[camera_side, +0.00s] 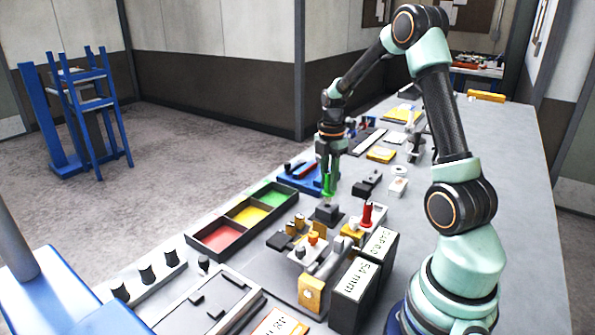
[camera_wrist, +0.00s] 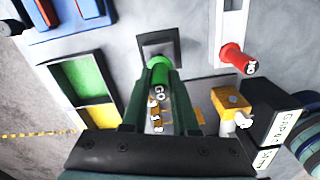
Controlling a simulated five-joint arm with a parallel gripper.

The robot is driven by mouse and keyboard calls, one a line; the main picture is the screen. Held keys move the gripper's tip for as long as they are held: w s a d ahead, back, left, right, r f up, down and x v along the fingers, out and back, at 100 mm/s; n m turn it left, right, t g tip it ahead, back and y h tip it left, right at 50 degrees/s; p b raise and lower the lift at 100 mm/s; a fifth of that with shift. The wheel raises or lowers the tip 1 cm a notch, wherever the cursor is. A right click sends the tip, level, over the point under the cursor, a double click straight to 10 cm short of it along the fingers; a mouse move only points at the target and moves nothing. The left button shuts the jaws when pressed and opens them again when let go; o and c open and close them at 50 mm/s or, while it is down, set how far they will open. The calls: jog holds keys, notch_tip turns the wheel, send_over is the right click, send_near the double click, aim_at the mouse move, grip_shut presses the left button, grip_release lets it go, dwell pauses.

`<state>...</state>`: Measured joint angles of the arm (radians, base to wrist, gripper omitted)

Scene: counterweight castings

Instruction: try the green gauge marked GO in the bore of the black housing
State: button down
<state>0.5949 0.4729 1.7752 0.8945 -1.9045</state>
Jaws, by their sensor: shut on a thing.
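My gripper (camera_side: 329,172) is shut on the green gauge (camera_side: 328,188), which hangs upright below the fingers. In the wrist view the gauge (camera_wrist: 160,76) lies between the two dark green fingers, with the letters GO readable on it. The black housing (camera_side: 327,213) is a small dark block directly below the gauge. In the wrist view the housing (camera_wrist: 160,46) shows as a dark square just past the gauge's end. The gauge covers part of it, and the bore cannot be made out. I cannot tell whether the gauge's lower end touches the housing.
A red gauge (camera_side: 367,214) stands upright to the right of the housing. A tray with red, yellow and green compartments (camera_side: 218,237) lies to the left. Black boxes with white labels (camera_side: 354,291) and orange-topped parts (camera_side: 313,238) stand nearer the camera. A blue holder (camera_side: 305,176) lies behind.

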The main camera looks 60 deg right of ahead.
jog(key=shift+r, duration=2.3)
